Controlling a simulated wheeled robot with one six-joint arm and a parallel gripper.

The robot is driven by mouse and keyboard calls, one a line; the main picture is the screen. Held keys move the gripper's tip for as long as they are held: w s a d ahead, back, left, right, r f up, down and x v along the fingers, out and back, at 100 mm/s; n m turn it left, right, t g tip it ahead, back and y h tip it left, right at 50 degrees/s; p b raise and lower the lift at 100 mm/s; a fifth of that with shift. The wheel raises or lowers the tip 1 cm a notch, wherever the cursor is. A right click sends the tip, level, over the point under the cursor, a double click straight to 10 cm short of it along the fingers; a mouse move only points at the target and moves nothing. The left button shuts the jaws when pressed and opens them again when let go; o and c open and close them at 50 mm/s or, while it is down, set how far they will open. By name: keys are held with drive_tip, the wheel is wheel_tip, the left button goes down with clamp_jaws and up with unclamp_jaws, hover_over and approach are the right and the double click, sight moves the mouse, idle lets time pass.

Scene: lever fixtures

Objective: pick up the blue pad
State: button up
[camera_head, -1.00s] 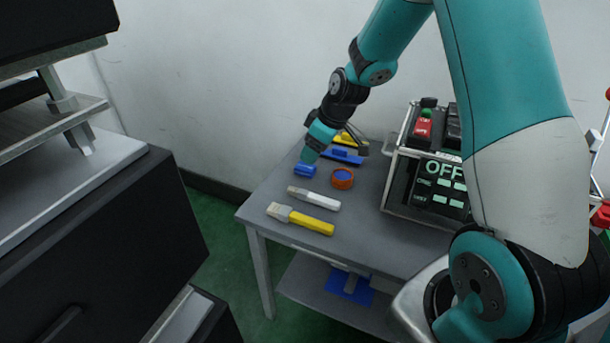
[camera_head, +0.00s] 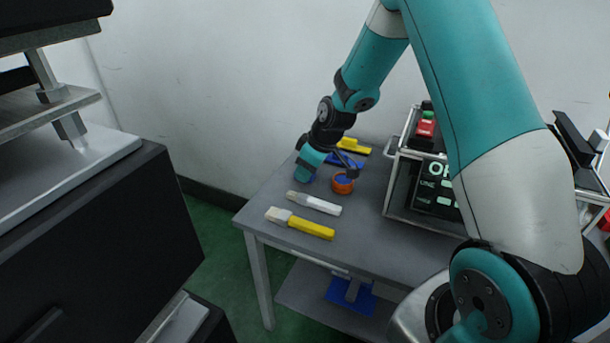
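My gripper (camera_head: 304,175) is low over the left back part of the grey table (camera_head: 390,245), pointing down. Its fingers cannot be made out, so I cannot tell if it is open or shut. The small blue pad is hidden behind the end of my arm in this view. Whether my gripper touches it does not show.
An orange-rimmed blue round item (camera_head: 343,184) stands just right of my gripper. A blue tool (camera_head: 350,161) and a yellow tool (camera_head: 354,146) lie behind. A white brush (camera_head: 316,204) and yellow brush (camera_head: 303,224) lie in front. A framed control box (camera_head: 432,190) stands right.

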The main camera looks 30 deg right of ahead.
drive_tip(key=shift+c, duration=0.9)
wheel_tip(320, 180, up, 20)
drive_tip(key=p, duration=0.5)
drive_tip(key=shift+p, duration=0.4)
